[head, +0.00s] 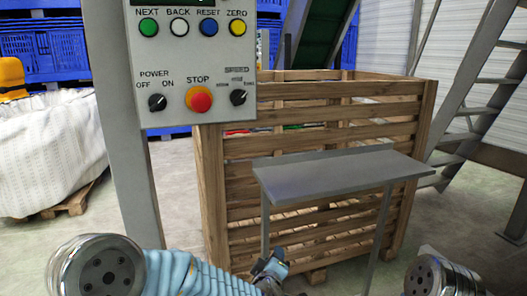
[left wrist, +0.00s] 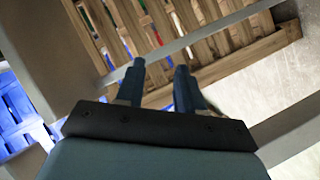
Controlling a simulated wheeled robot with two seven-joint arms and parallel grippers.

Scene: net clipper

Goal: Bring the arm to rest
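My left arm, in a light blue sleeve, comes in at the bottom left of the head view. Its gripper (head: 272,270) is low, in front of the wooden crate and near the left leg of the small grey shelf table. In the left wrist view the two blue fingers (left wrist: 160,70) stand apart with nothing between them, so the gripper is open and empty. Of my right arm only a rounded metal joint shows at the bottom right of the head view; its gripper is out of sight.
A grey control panel (head: 190,55) with buttons and a red stop knob hangs on a post at upper left. The small grey table (head: 335,172) stands before the slatted wooden crate (head: 320,112). A white sack (head: 45,150) is at left, metal stairs (head: 470,110) at right.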

